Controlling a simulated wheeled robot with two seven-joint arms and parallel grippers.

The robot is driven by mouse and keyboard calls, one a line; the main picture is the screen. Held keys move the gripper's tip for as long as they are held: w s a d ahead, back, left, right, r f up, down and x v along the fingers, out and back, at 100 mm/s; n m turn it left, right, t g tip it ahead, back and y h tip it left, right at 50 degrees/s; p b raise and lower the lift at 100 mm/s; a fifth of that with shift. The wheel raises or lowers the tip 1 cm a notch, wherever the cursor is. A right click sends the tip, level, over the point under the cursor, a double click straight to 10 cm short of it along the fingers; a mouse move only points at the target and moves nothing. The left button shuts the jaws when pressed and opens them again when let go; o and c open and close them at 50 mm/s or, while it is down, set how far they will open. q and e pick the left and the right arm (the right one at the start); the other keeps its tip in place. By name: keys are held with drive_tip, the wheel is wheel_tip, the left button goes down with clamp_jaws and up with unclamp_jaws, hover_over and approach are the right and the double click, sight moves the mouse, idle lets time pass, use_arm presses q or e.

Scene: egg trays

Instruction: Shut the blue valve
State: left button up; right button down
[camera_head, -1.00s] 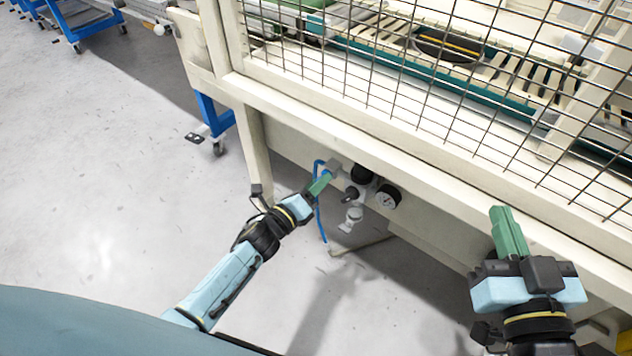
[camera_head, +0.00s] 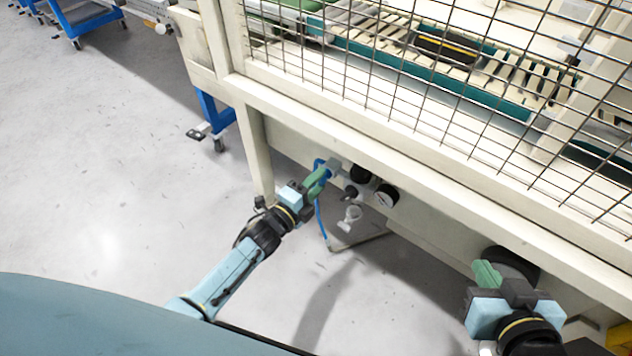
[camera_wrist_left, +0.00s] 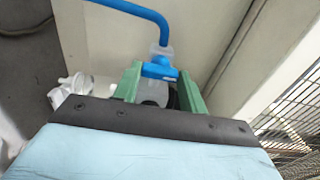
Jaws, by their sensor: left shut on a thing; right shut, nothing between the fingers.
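The blue valve (camera_wrist_left: 160,70) shows in the left wrist view between the two green fingers of my left gripper (camera_wrist_left: 160,84), with a blue hose running from its fitting. My left gripper is shut on the valve. In the head view my left gripper (camera_head: 317,180) is at the front panel of the machine, at the left of the gauges, and its fingers mostly hide the valve. My right gripper (camera_head: 487,274) is shut and empty, low at the right in front of the machine frame, apart from the valve.
A round pressure gauge (camera_head: 386,196) and a clear filter bowl (camera_head: 350,215) sit just right of my left gripper. A blue hose (camera_head: 321,220) hangs below it. The cream machine frame (camera_head: 400,165) and wire mesh guard (camera_head: 420,90) stand above. Open floor lies left.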

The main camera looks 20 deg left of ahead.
drive_tip(key=shift+f, duration=0.1)
idle(0.3)
use_arm(q)
drive_tip(key=o, duration=1)
drive_tip(key=shift+s, duration=0.1)
drive_tip(key=shift+p+v, duration=2)
drive_tip(key=shift+v, duration=4.6)
use_arm(e)
drive_tip(key=s+d+f+g+h, duration=0.2)
drive_tip(key=s+d+f+g, duration=0.3)
drive_tip(key=s+f+g, duration=0.3)
drive_tip(key=shift+s+f+m+h, duration=0.3)
drive_tip(key=shift+s+f+h, duration=0.1)
drive_tip(key=shift+s, duration=0.85)
drive_tip(key=shift+d, duration=0.1)
